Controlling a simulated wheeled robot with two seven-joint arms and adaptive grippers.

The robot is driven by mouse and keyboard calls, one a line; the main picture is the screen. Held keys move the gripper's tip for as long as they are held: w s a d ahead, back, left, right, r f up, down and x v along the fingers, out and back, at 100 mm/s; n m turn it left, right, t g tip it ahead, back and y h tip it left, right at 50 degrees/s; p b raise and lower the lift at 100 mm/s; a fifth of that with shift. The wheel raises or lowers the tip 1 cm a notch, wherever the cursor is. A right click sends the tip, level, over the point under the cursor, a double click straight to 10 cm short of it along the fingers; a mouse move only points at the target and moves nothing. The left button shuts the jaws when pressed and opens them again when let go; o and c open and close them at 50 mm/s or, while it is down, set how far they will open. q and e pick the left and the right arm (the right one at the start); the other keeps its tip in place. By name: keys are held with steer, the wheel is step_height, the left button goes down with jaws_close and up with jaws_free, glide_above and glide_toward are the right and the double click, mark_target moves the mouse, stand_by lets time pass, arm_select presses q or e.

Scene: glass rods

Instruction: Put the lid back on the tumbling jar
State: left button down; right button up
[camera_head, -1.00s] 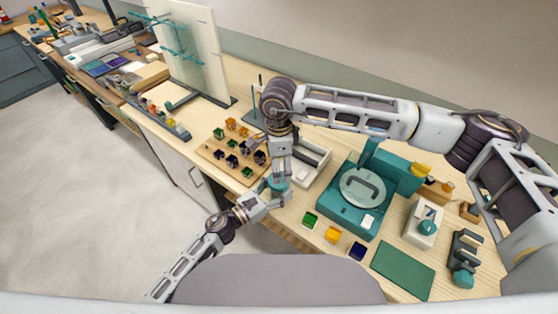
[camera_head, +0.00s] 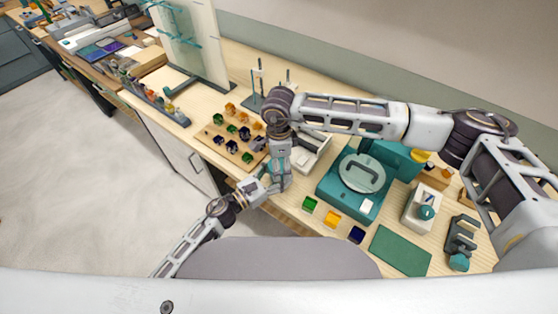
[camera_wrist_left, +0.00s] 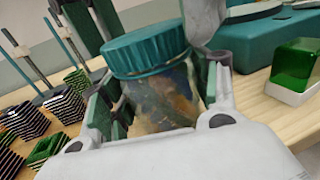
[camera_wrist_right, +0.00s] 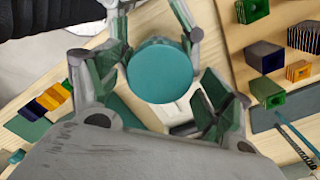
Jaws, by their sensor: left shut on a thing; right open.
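The tumbling jar (camera_wrist_left: 160,108) is clear with murky brownish contents. My left gripper (camera_head: 266,188) is shut on its body, one finger on each side in the left wrist view. The teal ribbed lid (camera_wrist_left: 146,48) sits on top of the jar; whether it is screwed tight I cannot tell. The right wrist view shows the lid's round top (camera_wrist_right: 160,71) from above. My right gripper (camera_wrist_right: 162,82) is open over it, its green-padded fingers spread to either side. In the head view the two grippers hide most of the jar.
The jar is held near the bench's front edge. A wooden tray (camera_head: 214,151) of colored cubes is to its left, a white open box (camera_head: 318,150) behind right, a teal machine (camera_head: 326,186) to the right. Green, orange and blue blocks (camera_head: 332,218) line the front.

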steer(key=c, duration=1)
steer(key=o, duration=1.1)
steer(key=shift+o, duration=0.2)
step_height(320, 180, up, 12)
arm_select(q)
steer(key=shift+c, duration=1.6)
jaws_free()
